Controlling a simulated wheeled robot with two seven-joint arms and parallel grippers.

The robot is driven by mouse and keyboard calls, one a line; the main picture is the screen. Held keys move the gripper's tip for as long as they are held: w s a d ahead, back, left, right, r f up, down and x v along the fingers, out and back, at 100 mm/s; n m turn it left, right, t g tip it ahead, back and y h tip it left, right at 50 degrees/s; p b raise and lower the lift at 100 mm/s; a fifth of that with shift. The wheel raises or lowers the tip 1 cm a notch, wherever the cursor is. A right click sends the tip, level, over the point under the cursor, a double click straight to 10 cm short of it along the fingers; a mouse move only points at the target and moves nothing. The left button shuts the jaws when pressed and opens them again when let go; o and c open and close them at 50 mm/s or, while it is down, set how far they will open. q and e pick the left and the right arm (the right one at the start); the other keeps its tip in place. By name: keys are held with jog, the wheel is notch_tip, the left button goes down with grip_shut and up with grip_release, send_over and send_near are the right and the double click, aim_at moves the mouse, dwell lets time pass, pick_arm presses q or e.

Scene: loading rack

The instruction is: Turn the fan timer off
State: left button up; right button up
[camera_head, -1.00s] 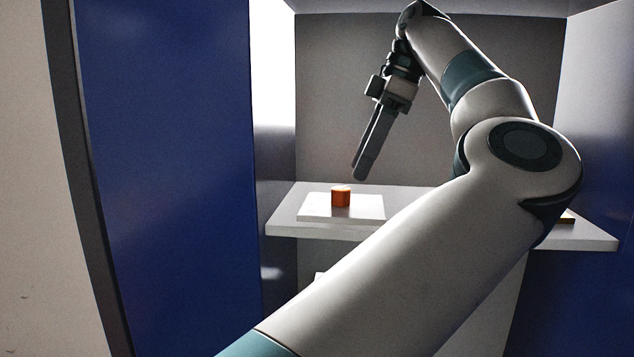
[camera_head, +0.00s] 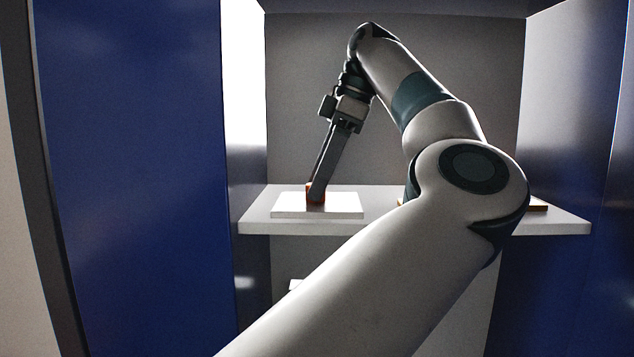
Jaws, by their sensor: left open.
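An orange-red knob (camera_head: 309,191) stands on a flat white plate (camera_head: 345,208) on the shelf; I take it to be the fan timer's knob. My left gripper (camera_head: 317,191) reaches down to the knob, its fingers slanting down and to the left. The fingertips overlap the knob in the picture and hide most of it. The jaws are open; I cannot tell whether a finger touches the knob. The knob's turned position cannot be read. My right gripper is out of view.
The white shelf (camera_head: 262,222) sits in a recess between a blue panel (camera_head: 130,180) on the left and a right side wall (camera_head: 570,110). My left arm covers much of the shelf's middle. A brown-edged flat thing (camera_head: 539,207) lies partly hidden on the right.

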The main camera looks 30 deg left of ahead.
pick_arm(q)
jog(key=shift+d, duration=0.1)
jog(key=c, duration=1.1)
jog(key=shift+o, duration=0.2)
